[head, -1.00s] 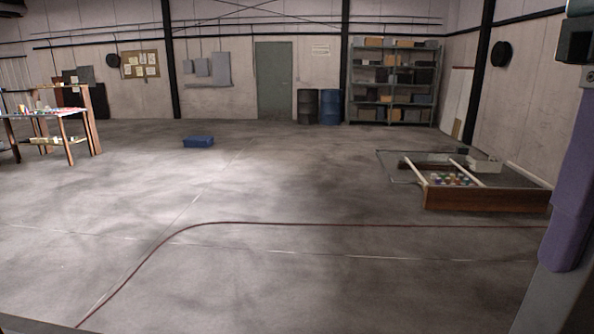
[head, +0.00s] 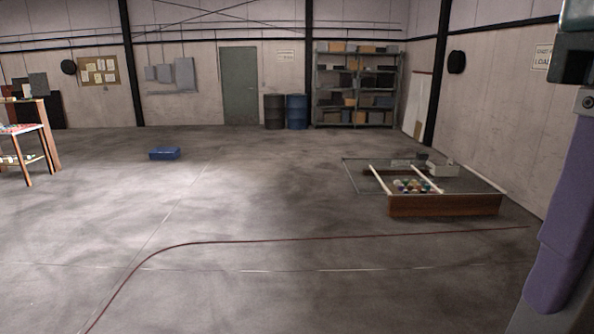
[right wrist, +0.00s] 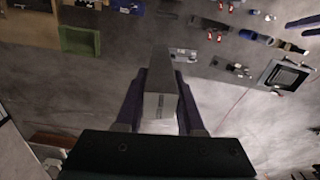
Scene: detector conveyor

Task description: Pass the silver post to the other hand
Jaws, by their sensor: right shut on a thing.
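The silver post (right wrist: 160,104) is a grey, box-shaped bar in the right wrist view. It stands between the two purple fingers of my right gripper (right wrist: 160,82), which is shut on it. The far end of the post points away from the gripper body, toward the top of the picture. My left gripper is in neither current view.
A low wooden-sided frame (head: 445,206) with small coloured pieces stands on the floor at right. A table (head: 40,128) is at the left edge. A blue box (head: 164,153) lies on the floor. Barrels and a shelf (head: 357,85) line the back. The middle floor is open.

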